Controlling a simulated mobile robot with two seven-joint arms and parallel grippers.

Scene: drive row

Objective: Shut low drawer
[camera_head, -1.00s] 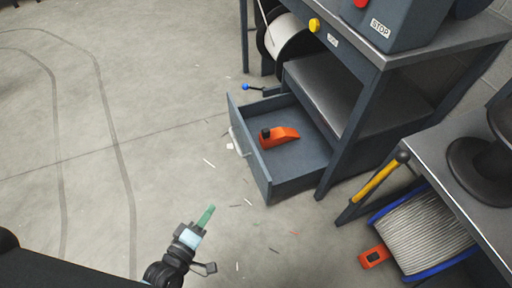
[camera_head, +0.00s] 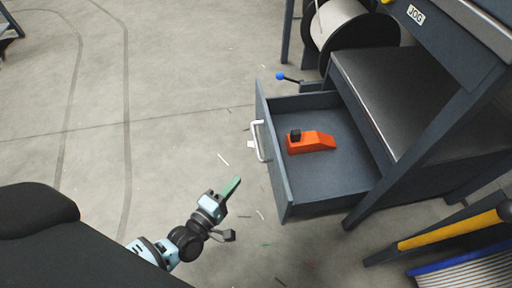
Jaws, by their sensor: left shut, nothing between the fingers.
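The low drawer (camera_head: 271,160) is pulled out from the dark grey workbench, its front facing left with a pale bar handle (camera_head: 259,141). An orange tool with a black knob (camera_head: 312,143) lies inside it. My left gripper (camera_head: 234,187), with green fingertips, is shut and empty. In the picture it is below and left of the handle, apart from the drawer front. My right gripper is not in view.
A blue-tipped lever (camera_head: 281,76) sticks out behind the drawer near a cable reel (camera_head: 350,24). A yellow bar (camera_head: 450,229) and another reel (camera_head: 470,272) are at lower right. The concrete floor left of the drawer is clear except for small scraps.

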